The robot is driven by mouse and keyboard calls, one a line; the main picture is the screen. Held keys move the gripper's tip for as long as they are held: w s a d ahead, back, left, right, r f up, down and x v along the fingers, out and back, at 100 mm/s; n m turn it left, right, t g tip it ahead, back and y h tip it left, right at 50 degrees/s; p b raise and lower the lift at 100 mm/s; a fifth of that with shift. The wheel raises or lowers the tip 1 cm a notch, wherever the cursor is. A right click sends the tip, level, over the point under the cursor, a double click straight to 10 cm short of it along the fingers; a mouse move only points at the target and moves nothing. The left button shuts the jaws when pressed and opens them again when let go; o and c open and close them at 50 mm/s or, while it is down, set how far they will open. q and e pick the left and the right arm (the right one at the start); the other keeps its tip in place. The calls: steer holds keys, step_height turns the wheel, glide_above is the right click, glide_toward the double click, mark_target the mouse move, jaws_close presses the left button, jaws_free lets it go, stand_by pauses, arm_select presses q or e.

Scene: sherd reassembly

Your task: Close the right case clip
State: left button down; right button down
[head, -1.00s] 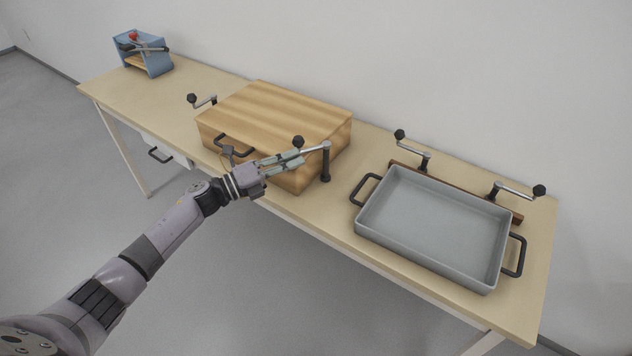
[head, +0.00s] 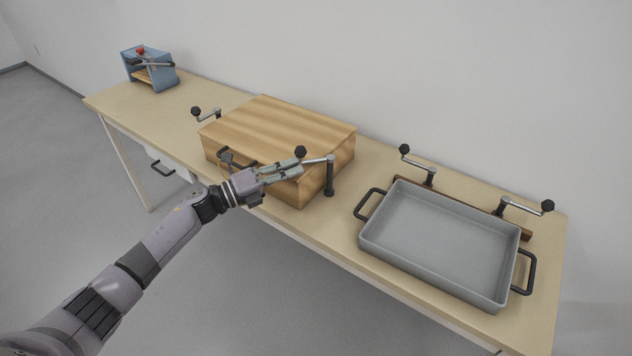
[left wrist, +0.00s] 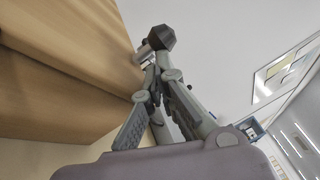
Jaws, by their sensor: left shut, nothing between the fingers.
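The wooden case (head: 280,122) sits closed on the table. Its right case clip (head: 330,176) is a dark post with a metal arm that reaches left over the case's front right corner and ends in a black knob (head: 300,152). My left gripper (head: 300,168) is at that corner, shut and empty, its fingertips just below the knob. In the left wrist view the knob (left wrist: 161,38) shows just beyond the fingertips (left wrist: 160,78); I cannot tell whether they touch. The case side (left wrist: 70,60) fills the left of that view. My right gripper is not in view.
Another clip (head: 206,114) stands at the case's left. A dark handle (head: 236,157) is on its front. A grey tray (head: 440,235) stands at the right, with two more clips (head: 420,165) (head: 525,206) behind it. A blue stand (head: 150,70) is at the far left.

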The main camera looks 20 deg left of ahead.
arm_select(q)
steer(key=v, duration=1.2)
